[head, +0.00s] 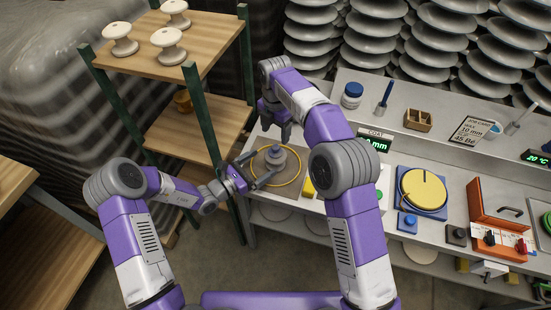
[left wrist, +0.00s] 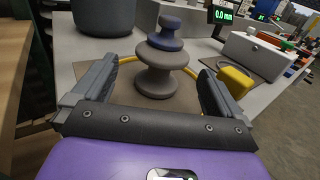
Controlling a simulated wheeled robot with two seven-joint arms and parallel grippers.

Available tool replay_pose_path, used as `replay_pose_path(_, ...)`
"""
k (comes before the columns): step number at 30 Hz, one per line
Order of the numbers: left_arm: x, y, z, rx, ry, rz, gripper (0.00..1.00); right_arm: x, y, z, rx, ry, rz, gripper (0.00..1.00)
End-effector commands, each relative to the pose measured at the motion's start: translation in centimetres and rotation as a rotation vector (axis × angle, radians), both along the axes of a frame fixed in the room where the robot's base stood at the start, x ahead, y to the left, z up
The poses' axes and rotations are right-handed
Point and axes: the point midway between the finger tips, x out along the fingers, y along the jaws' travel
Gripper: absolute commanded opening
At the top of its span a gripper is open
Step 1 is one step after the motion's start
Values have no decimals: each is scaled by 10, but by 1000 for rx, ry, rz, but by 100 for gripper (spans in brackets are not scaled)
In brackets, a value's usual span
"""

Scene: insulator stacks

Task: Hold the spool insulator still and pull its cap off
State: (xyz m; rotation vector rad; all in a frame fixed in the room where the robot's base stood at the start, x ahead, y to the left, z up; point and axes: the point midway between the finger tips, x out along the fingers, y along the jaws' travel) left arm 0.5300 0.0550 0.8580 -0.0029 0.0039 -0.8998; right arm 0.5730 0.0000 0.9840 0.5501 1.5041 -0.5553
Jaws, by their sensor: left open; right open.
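The grey spool insulator (head: 279,167) stands upright on a brown mat (head: 258,161) inside a yellow ring (head: 298,172). Its blue-grey cap (head: 278,153) is seated on top. In the left wrist view, the spool (left wrist: 157,80) and its cap (left wrist: 166,31) stand between the fingers of my left gripper (left wrist: 157,78). That gripper (head: 259,172) is open, with a visible gap between each finger and the spool. My right gripper (head: 278,125) is open and empty, pointing down above and behind the spool in the head view.
A wooden shelf (head: 175,135) with white spools (head: 167,45) is at left.

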Motion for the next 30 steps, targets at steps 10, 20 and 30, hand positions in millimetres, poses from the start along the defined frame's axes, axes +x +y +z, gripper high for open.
replay_pose_path(10,27,-37,0,0,-1,-5,100,0,0,1,2,-1,-1,70)
replay_pose_path(20,45,-59,0,1,-1,-3,100,0,0,1,2,-1,-1,70)
replay_pose_path(30,46,-59,0,0,0,-2,86,0,0,1,2,-1,-1,70)
